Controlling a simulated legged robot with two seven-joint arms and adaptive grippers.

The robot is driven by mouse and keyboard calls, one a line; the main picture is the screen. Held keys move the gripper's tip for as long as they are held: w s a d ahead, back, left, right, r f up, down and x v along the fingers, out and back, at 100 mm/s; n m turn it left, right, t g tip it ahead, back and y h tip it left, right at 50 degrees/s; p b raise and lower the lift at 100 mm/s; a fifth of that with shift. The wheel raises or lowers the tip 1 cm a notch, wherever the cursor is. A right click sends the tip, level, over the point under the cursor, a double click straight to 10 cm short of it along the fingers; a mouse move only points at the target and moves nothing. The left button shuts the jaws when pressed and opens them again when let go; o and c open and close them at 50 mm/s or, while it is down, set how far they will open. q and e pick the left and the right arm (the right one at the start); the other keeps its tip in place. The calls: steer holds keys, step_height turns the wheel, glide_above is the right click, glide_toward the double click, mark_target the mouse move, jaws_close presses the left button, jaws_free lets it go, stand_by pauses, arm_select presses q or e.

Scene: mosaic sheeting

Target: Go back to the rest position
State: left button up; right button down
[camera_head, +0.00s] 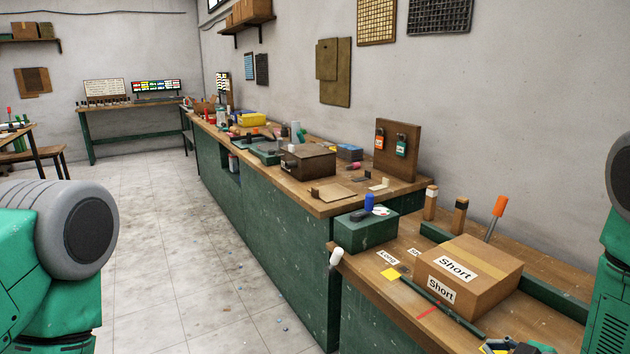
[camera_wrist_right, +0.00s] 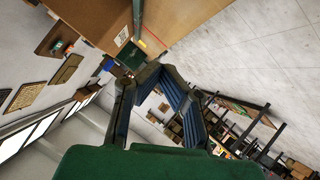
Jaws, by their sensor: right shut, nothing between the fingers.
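My right gripper (camera_head: 515,346) shows only in part at the bottom edge of the head view, just in front of the cardboard box (camera_head: 470,272) labelled "Short". In the right wrist view the blue-padded fingers of my right gripper (camera_wrist_right: 160,70) come together at their tips, with nothing between them. My left arm shows at the left edge of the head view, but its gripper is out of the picture.
The near workbench (camera_head: 375,285) holds the box, a green case (camera_head: 366,232), a yellow note (camera_head: 390,274) and an orange-handled tool (camera_head: 498,206). A longer cluttered bench (camera_head: 265,240) runs along the wall. The tiled floor (camera_head: 200,270) at left is open.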

steer(key=s+a+f+m+g+h+b, duration=0.2)
steer(key=s+a+f+m+g, duration=0.25)
steer(key=s+f, duration=0.55)
arm_select(q)
step_height(320, 180, down, 6)
steer(key=b, duration=0.3)
steer(key=shift+r, duration=0.1)
arm_select(e)
steer(key=s+a+f+m+g, duration=0.1)
steer(key=s+f+g, duration=0.1)
steer(key=s, duration=0.5)
steer(key=s+a+f+m+g+h, duration=0.1)
steer(key=s+f+m+g, duration=0.1)
steer(key=s, duration=0.5)
steer(key=s+a+f+m+g, duration=0.2)
steer(key=s+f, duration=0.1)
steer(key=s, duration=0.5)
steer(key=shift+f+g, duration=0.25)
steer(key=shift+g, duration=0.1)
steer(key=shift+a, duration=0.1)
